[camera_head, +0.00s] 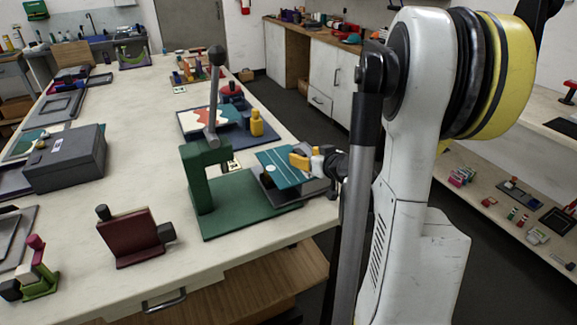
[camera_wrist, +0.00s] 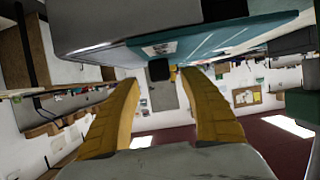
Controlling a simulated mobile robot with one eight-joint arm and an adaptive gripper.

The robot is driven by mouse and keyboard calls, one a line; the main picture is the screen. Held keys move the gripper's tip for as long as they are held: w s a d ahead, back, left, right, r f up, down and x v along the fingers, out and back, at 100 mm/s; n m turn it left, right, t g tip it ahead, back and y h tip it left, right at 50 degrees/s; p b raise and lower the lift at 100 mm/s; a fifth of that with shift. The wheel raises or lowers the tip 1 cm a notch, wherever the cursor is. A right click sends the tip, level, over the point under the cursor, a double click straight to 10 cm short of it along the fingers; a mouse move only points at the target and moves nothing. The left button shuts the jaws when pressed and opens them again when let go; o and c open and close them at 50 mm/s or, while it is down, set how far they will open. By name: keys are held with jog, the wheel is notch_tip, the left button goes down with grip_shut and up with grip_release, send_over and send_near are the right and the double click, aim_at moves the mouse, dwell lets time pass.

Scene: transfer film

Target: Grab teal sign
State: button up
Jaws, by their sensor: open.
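The teal sign (camera_head: 272,159), a flat plate with pale lines and a small white spot, lies on a grey block at the right of the green press base (camera_head: 235,213). My gripper (camera_head: 297,161) has yellow fingers and is at the sign's right edge, near the table's edge. In the wrist view the teal sign (camera_wrist: 215,42) spans the top, just beyond the open fingers of my gripper (camera_wrist: 160,82). A dark knob shows between the fingertips. I cannot tell whether the fingers touch the sign.
The green press frame (camera_head: 197,178) with its ball-topped lever (camera_head: 213,100) stands left of the sign. A blue board (camera_head: 232,133) with a yellow bottle (camera_head: 256,122) is behind it. A grey box (camera_head: 65,160) and a maroon stand (camera_head: 130,238) are further left.

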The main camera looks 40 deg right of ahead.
aim_at(302, 154)
jog(key=b+x, duration=0.1)
jog(key=x, duration=0.2)
jog(key=shift+w+f, duration=0.3)
jog(key=shift+r, duration=0.1)
grip_shut()
jog(key=shift+r, duration=0.15)
